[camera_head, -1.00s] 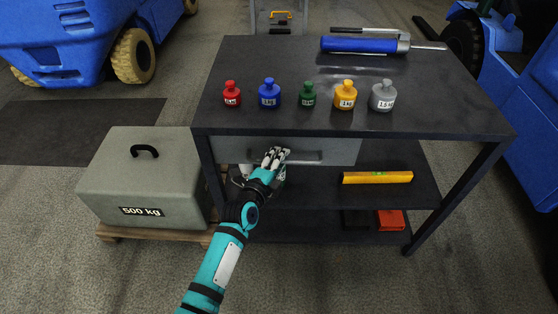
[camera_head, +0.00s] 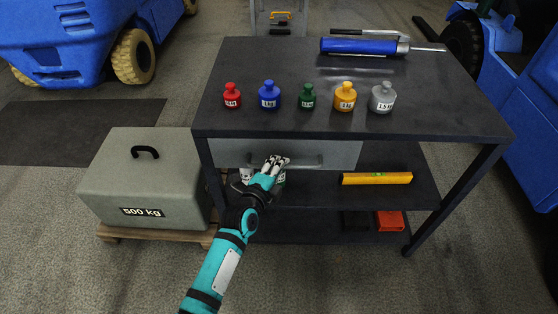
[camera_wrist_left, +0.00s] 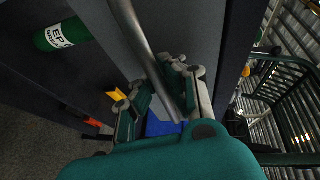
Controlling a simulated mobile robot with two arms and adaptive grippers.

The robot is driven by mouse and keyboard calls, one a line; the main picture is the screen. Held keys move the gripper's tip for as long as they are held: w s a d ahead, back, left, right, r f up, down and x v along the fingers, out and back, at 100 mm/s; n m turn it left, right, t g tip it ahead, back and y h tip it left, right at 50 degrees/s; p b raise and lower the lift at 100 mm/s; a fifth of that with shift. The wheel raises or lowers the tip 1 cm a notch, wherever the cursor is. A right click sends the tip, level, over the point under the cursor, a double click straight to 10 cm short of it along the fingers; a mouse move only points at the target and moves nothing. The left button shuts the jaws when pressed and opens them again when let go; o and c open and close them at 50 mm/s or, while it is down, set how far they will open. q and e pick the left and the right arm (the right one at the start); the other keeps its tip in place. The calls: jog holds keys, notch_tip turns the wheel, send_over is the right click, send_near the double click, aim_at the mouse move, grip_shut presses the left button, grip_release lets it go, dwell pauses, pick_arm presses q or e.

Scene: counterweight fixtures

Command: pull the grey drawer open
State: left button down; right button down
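The grey drawer (camera_head: 340,154) sits under the front edge of the dark table and looks shut. Its bar handle (camera_head: 308,161) runs across the front; the left part is hidden by my gripper. My left gripper (camera_head: 275,162) is at the left part of the handle. In the left wrist view the handle (camera_wrist_left: 138,35) runs down between the two fingers of the left gripper (camera_wrist_left: 160,88). The fingers stand apart, with the bar closer to the right finger; I cannot tell whether they touch. My right gripper is in neither view.
Several coloured weights, among them a blue one (camera_head: 269,95), stand along the tabletop (camera_head: 300,65). A yellow level (camera_head: 377,178) lies on the shelf below. A 500 kg block (camera_head: 145,180) stands left of the table. A green cylinder (camera_wrist_left: 62,35) shows below the drawer in the wrist view.

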pick_arm(q)
jog(key=s+p, duration=1.1)
jog(key=s, duration=1.4)
jog(key=shift+f, duration=0.2)
jog(key=shift+s, duration=0.1)
jog(key=c, duration=1.4)
grip_release()
jog(key=shift+r, duration=0.1)
jog(key=v, duration=1.2)
